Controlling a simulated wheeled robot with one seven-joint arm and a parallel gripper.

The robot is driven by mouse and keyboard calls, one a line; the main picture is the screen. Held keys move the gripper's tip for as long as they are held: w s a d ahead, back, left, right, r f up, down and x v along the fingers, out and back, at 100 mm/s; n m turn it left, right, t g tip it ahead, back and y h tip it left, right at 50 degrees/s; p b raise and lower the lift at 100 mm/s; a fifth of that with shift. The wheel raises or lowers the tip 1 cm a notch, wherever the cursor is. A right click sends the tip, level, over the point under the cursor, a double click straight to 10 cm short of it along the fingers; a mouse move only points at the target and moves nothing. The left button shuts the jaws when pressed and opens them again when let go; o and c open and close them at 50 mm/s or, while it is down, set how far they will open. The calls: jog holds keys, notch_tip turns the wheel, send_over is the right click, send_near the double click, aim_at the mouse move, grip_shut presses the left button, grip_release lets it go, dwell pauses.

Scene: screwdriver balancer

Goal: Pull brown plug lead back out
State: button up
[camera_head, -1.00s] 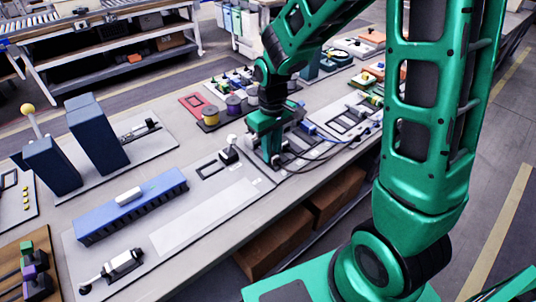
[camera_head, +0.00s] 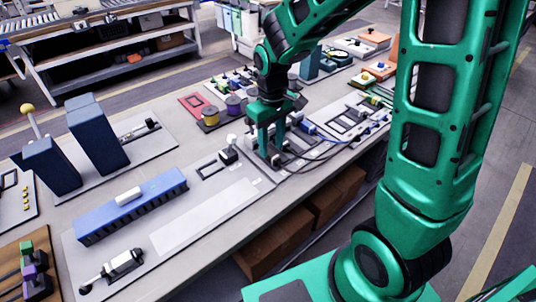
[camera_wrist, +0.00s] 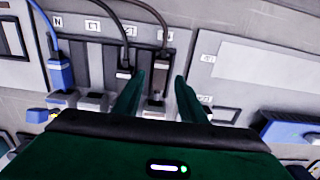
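My gripper (camera_wrist: 160,85) shows in the wrist view with its two green fingers apart. A dark plug (camera_wrist: 159,68) stands between the fingertips, with a gap visible on each side. A dark lead, apparently the brown one (camera_wrist: 150,10), runs from this plug towards the top. Left of it, a dark grey plug (camera_wrist: 124,66) with its own lead sits in the grey socket block (camera_wrist: 97,66). A blue plug (camera_wrist: 60,72) is at the block's left end. In the head view my gripper (camera_head: 267,152) is low over the socket board; the plug there is hidden.
Leads curve over the board beside my gripper. A white-knobbed dark block (camera_head: 229,153) stands close to its left. Thread spools (camera_head: 234,106) lie behind. A blue rail (camera_head: 132,206) and pale bare board (camera_head: 203,216) lie nearer. The table's front edge is close.

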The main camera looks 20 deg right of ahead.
jog(key=shift+r, duration=2.1)
